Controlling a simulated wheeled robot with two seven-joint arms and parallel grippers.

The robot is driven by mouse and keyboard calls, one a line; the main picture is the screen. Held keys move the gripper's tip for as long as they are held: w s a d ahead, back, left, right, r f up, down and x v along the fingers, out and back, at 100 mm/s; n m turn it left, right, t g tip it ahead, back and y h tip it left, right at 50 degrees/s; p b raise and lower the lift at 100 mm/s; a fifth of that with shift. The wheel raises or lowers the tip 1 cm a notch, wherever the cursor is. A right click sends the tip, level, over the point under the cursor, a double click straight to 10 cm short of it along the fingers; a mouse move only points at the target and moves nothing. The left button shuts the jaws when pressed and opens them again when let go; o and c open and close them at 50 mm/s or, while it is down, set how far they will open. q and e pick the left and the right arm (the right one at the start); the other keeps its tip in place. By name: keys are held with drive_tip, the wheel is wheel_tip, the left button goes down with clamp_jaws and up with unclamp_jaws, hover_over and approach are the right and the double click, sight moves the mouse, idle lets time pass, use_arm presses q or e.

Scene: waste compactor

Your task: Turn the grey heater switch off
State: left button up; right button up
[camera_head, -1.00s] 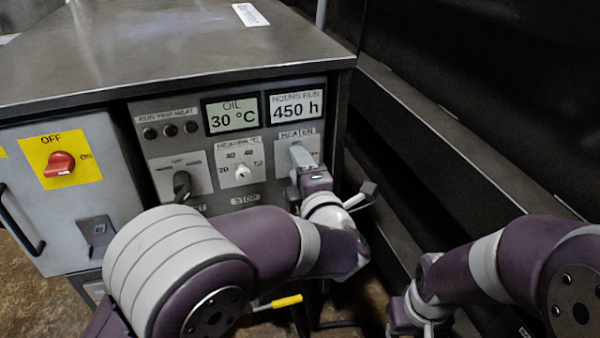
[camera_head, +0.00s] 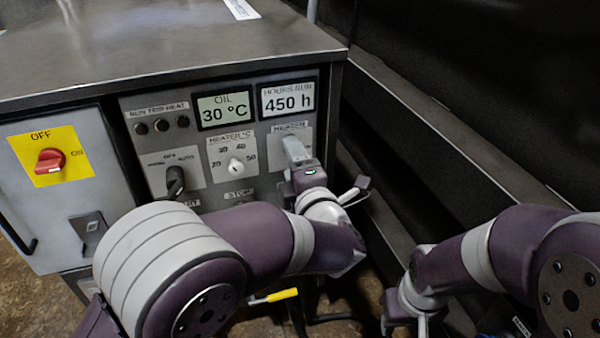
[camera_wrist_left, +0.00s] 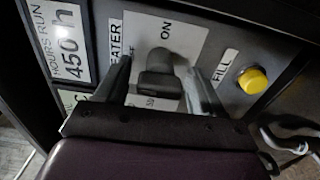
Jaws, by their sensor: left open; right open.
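The grey heater switch (camera_wrist_left: 160,72) shows in the left wrist view as a dark knob on a pale plate marked ON. My left gripper (camera_wrist_left: 161,66) is open, with one finger on each side of the knob; I cannot tell whether they touch it. In the head view, my left gripper (camera_head: 297,152) is at the plate under the HEATER label (camera_head: 290,127) and hides the knob. My right gripper (camera_head: 404,312) is open, low at the right and away from the panel; its fingers are hard to make out.
A red main switch (camera_head: 50,160) on a yellow plate is at the left. A black selector (camera_head: 176,182) and a white temperature dial (camera_head: 235,166) are left of my left gripper. A yellow FILL button (camera_wrist_left: 253,80) is near the knob. A dark rail (camera_head: 440,140) runs along the right.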

use_arm(q)
drive_tip(key=p+v, duration=0.4)
drive_tip(key=v, duration=0.8)
drive_tip(key=shift+s, duration=0.1)
